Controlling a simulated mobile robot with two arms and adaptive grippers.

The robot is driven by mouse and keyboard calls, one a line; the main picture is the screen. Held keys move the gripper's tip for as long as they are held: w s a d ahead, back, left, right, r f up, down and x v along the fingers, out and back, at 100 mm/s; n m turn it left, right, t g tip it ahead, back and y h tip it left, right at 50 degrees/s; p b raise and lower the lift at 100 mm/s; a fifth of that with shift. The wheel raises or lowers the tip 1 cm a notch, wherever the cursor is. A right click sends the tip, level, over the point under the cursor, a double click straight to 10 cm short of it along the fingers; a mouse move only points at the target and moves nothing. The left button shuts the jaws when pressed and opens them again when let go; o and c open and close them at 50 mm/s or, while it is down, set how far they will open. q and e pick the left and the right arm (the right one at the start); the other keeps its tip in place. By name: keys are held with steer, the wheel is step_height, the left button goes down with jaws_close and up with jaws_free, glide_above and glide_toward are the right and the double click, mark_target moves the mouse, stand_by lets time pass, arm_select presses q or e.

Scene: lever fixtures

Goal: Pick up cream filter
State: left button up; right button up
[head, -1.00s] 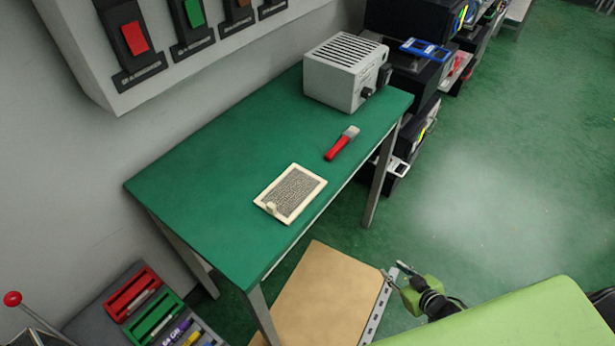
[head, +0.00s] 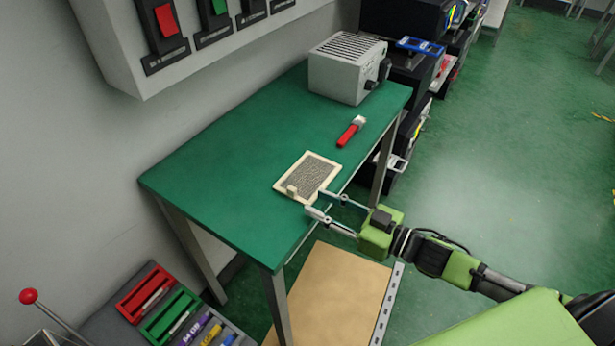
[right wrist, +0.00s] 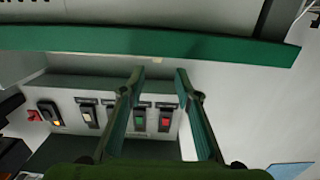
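The cream filter (head: 309,175) is a flat cream frame with a grey mesh and a small tab, lying on the green table (head: 215,150) near its front edge. My right gripper (head: 317,202) is open and empty, with its fingertips close to the filter's near corner at the table edge. Whether they touch it I cannot tell. My left gripper is not in view.
A red-handled brush-like tool (head: 351,131) lies behind the filter, and a grey vented box (head: 347,68) stands at the table's far end. A tan board (head: 335,295) is below the table's front. The table's left part is clear.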

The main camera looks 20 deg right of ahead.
mark_target(296, 191)
steer(key=x, duration=0.3)
steer(key=shift+w+a, duration=0.2)
steer(key=shift+w, duration=0.05)
steer(key=shift+w+a+p, duration=0.25)
steer(key=shift+w+p, duration=0.05)
steer(key=shift+w, duration=0.05)
steer(key=shift+p+x, duration=0.5)
steer(key=shift+x, duration=1.75)
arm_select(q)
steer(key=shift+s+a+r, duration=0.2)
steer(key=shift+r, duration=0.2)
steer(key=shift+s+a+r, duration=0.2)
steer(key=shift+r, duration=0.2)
arm_select(e)
steer(key=shift+w+d, duration=0.1)
steer(key=shift+d, duration=0.05)
steer(key=shift+c, duration=0.5)
jaws_close()
